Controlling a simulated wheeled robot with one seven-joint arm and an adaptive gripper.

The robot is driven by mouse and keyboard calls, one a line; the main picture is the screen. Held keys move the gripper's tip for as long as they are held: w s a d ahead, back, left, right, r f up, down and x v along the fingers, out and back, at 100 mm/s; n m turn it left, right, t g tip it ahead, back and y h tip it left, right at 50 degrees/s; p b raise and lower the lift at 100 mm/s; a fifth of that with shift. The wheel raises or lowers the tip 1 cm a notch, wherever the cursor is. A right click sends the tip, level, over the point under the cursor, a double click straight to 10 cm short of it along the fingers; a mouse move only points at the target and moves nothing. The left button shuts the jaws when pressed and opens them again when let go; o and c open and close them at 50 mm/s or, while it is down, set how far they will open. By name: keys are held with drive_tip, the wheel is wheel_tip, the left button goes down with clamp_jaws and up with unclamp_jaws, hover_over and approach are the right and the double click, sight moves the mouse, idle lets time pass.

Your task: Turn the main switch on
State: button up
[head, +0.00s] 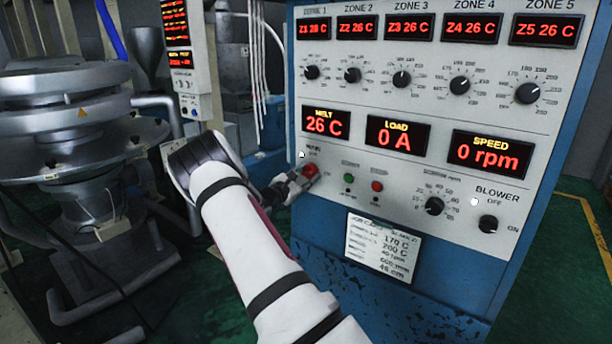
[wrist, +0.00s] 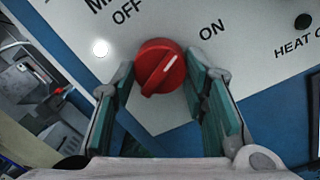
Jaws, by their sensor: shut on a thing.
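The main switch is a red round knob (wrist: 160,66) on the pale panel, with OFF and ON printed above it in the wrist view. Its white pointer line slants up and right, toward the ON label. In the head view the red knob (head: 311,171) shows at the lower left of the panel. My gripper (wrist: 159,80) has its two green-padded fingers on either side of the knob and is shut on it. In the head view my gripper (head: 291,184) reaches the panel from the left, and its fingertips are hard to make out.
A white lamp (wrist: 99,48) sits beside the knob. Green (head: 349,178) and red (head: 377,186) buttons are right of it, then a speed dial (head: 435,205) and blower knob (head: 488,224). The speed display (head: 490,154) reads 0 rpm. Metal machinery (head: 80,150) stands at left.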

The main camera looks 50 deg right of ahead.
drive_tip(key=shift+m+p, duration=0.3)
drive_tip(key=shift+m, duration=2.1)
drive_tip(key=shift+g, duration=0.4)
drive_tip(key=o, duration=1.2)
drive_tip(key=shift+c, duration=0.2)
drive_tip(key=shift+a, duration=0.1)
drive_tip(key=a, duration=1.1)
drive_tip(key=shift+s+a+f, duration=0.25)
drive_tip(key=shift+s+a, duration=0.1)
drive_tip(key=shift+s, duration=0.1)
